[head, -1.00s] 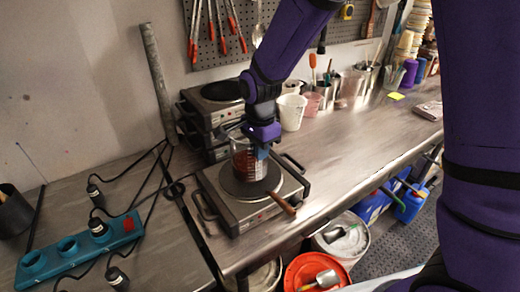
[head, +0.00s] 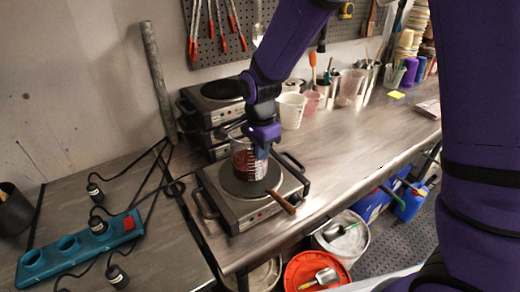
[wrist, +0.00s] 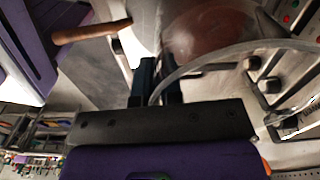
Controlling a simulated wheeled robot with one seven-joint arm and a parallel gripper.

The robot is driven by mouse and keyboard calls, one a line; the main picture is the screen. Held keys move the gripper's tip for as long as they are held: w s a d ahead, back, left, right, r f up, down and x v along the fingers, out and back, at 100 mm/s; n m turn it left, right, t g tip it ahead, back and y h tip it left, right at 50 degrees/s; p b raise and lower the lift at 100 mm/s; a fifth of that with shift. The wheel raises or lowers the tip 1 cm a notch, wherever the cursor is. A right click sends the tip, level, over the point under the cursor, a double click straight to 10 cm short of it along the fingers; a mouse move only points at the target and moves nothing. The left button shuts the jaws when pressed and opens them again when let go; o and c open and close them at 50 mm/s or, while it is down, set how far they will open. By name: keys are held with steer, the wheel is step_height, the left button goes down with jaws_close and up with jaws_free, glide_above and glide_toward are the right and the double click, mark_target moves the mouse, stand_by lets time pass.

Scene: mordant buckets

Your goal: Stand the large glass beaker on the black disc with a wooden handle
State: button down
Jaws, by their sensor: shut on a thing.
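The large glass beaker (head: 240,158) is upright, with dark red contents and white markings. It is over the black disc (head: 262,186), which lies on a hot plate with its wooden handle (head: 282,203) pointing to the front right. My gripper (head: 262,152) is shut on the beaker's wall at its right side. In the wrist view the fingers (wrist: 158,85) straddle the curved glass rim (wrist: 225,52), and the handle (wrist: 92,31) shows at upper left. I cannot tell whether the beaker's base touches the disc.
The hot plate (head: 236,214) stands near the bench's front edge. More hot plates (head: 212,103) are stacked behind. A white cup (head: 291,110) and other containers stand at the back. A teal power strip (head: 80,247) with cables lies at left. The bench to the right is clear.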

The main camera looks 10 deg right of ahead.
steer(key=shift+f, duration=0.2)
stand_by(0.4)
steer(key=c, duration=1.2)
jaws_free()
step_height(320, 180, up, 11)
steer(key=shift+f, duration=0.1)
